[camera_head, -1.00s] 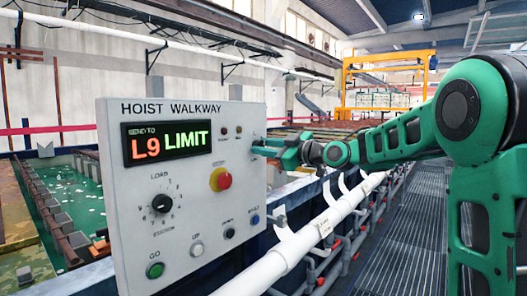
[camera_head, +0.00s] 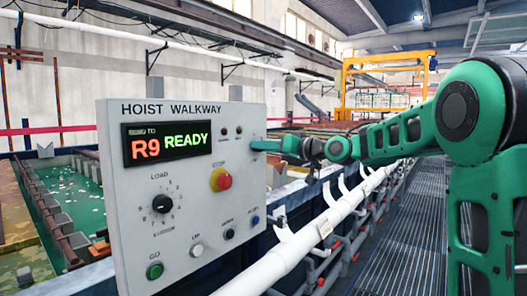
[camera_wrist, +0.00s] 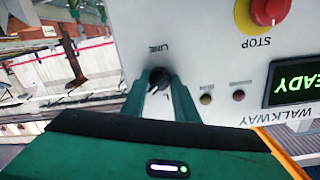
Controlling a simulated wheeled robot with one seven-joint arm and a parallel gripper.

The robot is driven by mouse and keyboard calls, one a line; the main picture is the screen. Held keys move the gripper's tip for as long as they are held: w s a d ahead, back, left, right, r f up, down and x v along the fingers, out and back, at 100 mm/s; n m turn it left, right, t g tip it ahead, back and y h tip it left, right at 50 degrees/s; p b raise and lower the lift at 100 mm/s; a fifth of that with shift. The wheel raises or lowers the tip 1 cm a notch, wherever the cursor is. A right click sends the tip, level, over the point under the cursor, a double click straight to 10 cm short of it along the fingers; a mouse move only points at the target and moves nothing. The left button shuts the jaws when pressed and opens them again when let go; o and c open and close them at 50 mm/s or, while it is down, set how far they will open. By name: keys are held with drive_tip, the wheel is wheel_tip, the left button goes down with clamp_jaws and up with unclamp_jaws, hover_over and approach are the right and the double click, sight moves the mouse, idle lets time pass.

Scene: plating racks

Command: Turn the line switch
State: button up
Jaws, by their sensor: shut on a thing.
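My gripper (camera_wrist: 158,88) is shut on the knob, one green finger on each side. In the head view my gripper (camera_head: 262,146) reaches the panel's right edge from the right and hides the knob. The panel's display (camera_head: 168,144) reads "R9" in orange and "READY" in green.
A red stop button (camera_head: 221,180) sits on a yellow base near the gripper. A load dial (camera_head: 162,203) and a green GO button (camera_head: 155,271) are lower left. A white pipe (camera_head: 320,228) runs below my arm.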

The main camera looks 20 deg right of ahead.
drive_tip(key=shift+w+d+r+m, duration=0.1)
drive_tip(key=shift+d+r+m, duration=0.15)
drive_tip(key=shift+m, duration=0.55)
drive_tip(key=o, duration=1.1)
drive_tip(key=shift+c, duration=0.2)
drive_tip(key=shift+f, duration=0.15)
drive_tip(key=shift+a, duration=0.1)
drive_tip(key=v, duration=1)
drive_tip(key=shift+s+d, duration=0.2)
drive_tip(key=shift+d, duration=0.05)
